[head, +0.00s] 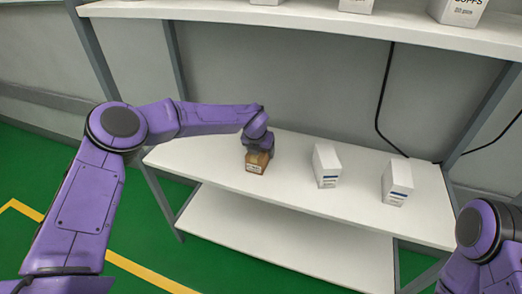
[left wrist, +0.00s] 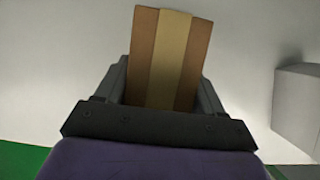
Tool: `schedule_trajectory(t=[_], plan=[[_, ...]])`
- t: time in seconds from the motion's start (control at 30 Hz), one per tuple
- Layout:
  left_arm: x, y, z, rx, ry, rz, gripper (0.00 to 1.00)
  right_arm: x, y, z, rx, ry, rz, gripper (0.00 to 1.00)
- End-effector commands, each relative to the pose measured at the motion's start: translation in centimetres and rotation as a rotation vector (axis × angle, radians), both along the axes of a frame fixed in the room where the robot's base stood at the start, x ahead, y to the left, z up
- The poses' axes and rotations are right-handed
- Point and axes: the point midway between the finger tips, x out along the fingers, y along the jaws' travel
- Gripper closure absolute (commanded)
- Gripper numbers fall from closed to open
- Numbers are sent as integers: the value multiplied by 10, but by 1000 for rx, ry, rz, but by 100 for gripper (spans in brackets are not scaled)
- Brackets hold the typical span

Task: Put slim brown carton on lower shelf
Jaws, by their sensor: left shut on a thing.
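The slim brown carton (head: 257,164) is on or just above the white middle shelf (head: 215,150), near its left part; I cannot tell whether it touches the shelf. My left gripper (head: 259,152) is over it and shut on it from above. In the left wrist view the brown carton (left wrist: 170,58), with a lighter tan band along its middle, stands between the two dark fingers of the left gripper (left wrist: 165,90). The lower shelf (head: 285,240) is bare where it shows. Part of my right arm shows at the bottom right of the head view, but its gripper is out of view.
Two white boxes stand on the middle shelf to the right of the carton, one nearer (head: 327,166) and one farther right (head: 397,183). An upper shelf (head: 300,22) with white boxes runs above. A black cable (head: 381,105) hangs behind. Grey posts hold the shelves.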

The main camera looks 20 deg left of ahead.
Motion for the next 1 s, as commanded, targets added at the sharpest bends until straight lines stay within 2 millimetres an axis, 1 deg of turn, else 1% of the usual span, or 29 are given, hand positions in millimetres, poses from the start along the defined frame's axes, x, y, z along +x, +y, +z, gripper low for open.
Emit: schedule_trajectory(t=[0.03, 0.07, 0.1, 0.13, 0.37, 0.5, 0.57, 0.83, 0.9, 1.0], plan=[[0, 0, -2, 0, 0, 0, 67, 0, 0, -2, 0, 0, 0, 57], [0, 0, -3, 0, 0, 0, 29, 0, 0, -2, 0, 0, 0, 57], [0, 0, -2, 0, 0, 0, 16, 0, 0, -1, 0, 0, 0, 57], [0, 0, -2, 0, 0, 0, 6, 0, 0, -1, 0, 0, 0, 57], [0, 0, -1, 0, 0, 0, 6, 0, 0, -1, 0, 0, 0, 57], [-2, 0, 6, -1, -1, 0, 6, 0, 0, 1, 0, 0, 0, 57], [-5, 0, 16, -2, -3, -1, 6, 0, 0, 1, 0, 0, 0, 57], [-32, 1, 80, -2, -3, 0, 6, 0, 0, 2, 0, 0, 0, 57], [-38, 1, 93, -1, -2, 1, 6, 0, 0, 2, 0, 0, 0, 57], [-43, 1, 105, -1, 0, 1, 6, 0, 0, 2, 0, 0, 0, 57]])
